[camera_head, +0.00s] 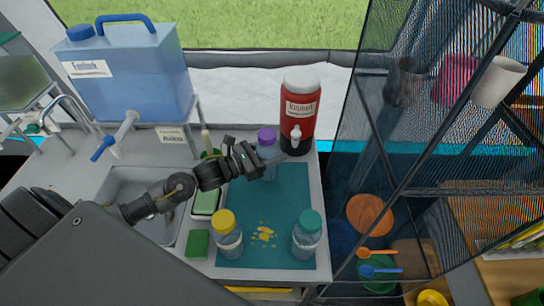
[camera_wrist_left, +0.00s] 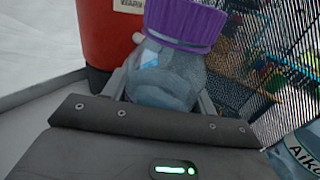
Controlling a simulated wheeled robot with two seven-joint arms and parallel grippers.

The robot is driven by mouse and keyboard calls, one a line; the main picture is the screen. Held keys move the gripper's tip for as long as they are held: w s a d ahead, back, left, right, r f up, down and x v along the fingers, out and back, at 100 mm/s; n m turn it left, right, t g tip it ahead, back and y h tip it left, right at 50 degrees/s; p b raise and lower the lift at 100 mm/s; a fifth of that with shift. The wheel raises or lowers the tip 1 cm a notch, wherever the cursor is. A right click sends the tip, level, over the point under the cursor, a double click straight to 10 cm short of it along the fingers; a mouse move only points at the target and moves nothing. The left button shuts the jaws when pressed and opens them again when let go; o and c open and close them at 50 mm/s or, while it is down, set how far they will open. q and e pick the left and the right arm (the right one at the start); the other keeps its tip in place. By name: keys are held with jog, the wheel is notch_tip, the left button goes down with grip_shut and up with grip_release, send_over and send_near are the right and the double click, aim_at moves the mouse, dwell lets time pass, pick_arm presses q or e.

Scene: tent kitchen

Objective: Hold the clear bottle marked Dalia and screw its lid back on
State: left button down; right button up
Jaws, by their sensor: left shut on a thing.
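A clear bottle (camera_head: 267,151) with a purple lid (camera_head: 266,134) stands at the back of the teal mat (camera_head: 264,197). My left gripper (camera_head: 268,166) is shut around its body. The left wrist view shows the bottle (camera_wrist_left: 166,75) between the fingers, with the ridged purple lid (camera_wrist_left: 185,22) on its top; I cannot tell how tight it is. No name shows on this bottle. A yellow-lidded bottle (camera_head: 228,240) and a teal-lidded bottle (camera_head: 306,242) stand at the mat's front. A bottle marked Aiko (camera_wrist_left: 302,152) shows in the left wrist view. My right gripper is not in view.
A red dispenser (camera_head: 299,108) stands close behind the held bottle. A blue water container (camera_head: 128,75) stands over the sink (camera_head: 150,190) at left. A green sponge (camera_head: 198,244) and yellow bits (camera_head: 263,233) lie near the front. A mesh-sided shelf stands at right.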

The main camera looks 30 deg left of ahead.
pick_arm(q)
jog(key=shift+w+a+f, duration=0.1)
jog(key=shift+w+f, duration=0.1)
jog(key=shift+f, duration=0.05)
notch_tip(320, 180, down, 2)
jog(key=shift+f+p, duration=0.1)
jog(key=shift+p, duration=0.75)
jog(key=shift+f, duration=0.4)
jog(key=shift+f, duration=0.1)
jog(key=shift+f, duration=0.15)
jog(key=shift+c, duration=2.3)
grip_release()
